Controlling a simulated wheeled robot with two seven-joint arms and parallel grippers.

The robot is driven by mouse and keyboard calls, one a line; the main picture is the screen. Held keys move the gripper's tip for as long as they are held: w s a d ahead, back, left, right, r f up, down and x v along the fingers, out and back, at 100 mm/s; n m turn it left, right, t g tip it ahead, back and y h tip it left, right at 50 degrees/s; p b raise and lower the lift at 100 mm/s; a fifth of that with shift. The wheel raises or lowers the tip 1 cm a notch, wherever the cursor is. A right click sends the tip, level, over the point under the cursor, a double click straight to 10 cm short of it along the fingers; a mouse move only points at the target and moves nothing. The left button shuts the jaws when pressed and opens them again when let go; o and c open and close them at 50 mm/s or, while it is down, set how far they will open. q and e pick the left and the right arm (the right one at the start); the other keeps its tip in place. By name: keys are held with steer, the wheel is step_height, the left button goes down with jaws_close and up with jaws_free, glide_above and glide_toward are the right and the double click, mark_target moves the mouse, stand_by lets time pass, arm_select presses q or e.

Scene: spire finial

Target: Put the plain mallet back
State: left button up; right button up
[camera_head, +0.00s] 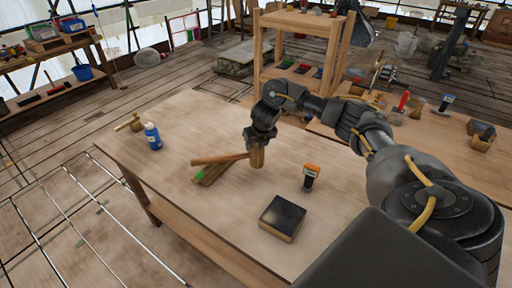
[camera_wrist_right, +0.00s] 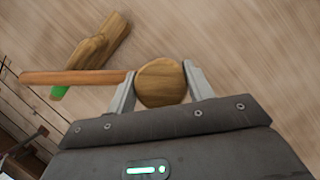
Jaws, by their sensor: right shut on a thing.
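My right gripper (camera_head: 257,143) is shut on the plain mallet (camera_head: 257,157), holding it by its round wooden head above the table. The mallet's thin brown handle points left in the head view. In the right wrist view the head (camera_wrist_right: 160,82) sits between the two fingers, and the handle shows no coloured mark. A wooden piece with a green patch (camera_head: 214,172) lies on the table, partly covered by the handle; it also shows in the right wrist view (camera_wrist_right: 92,52). Its exact shape is unclear. My left gripper is not in view.
On the workbench (camera_head: 190,118) stand a blue bottle (camera_head: 152,136), a small brass-coloured tool (camera_head: 129,123), an orange-topped dark item (camera_head: 310,177) and a black-topped block (camera_head: 283,218). A wooden shelf (camera_head: 300,22) stands behind. The bench's left front is clear.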

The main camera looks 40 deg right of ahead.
steer(key=shift+w+f, duration=0.1)
steer(key=shift+f, duration=0.55)
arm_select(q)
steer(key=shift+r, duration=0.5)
arm_select(e)
steer(key=shift+f, duration=0.3)
steer(key=o, duration=1.1)
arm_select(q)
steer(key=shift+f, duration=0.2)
arm_select(e)
steer(key=shift+r, duration=0.1)
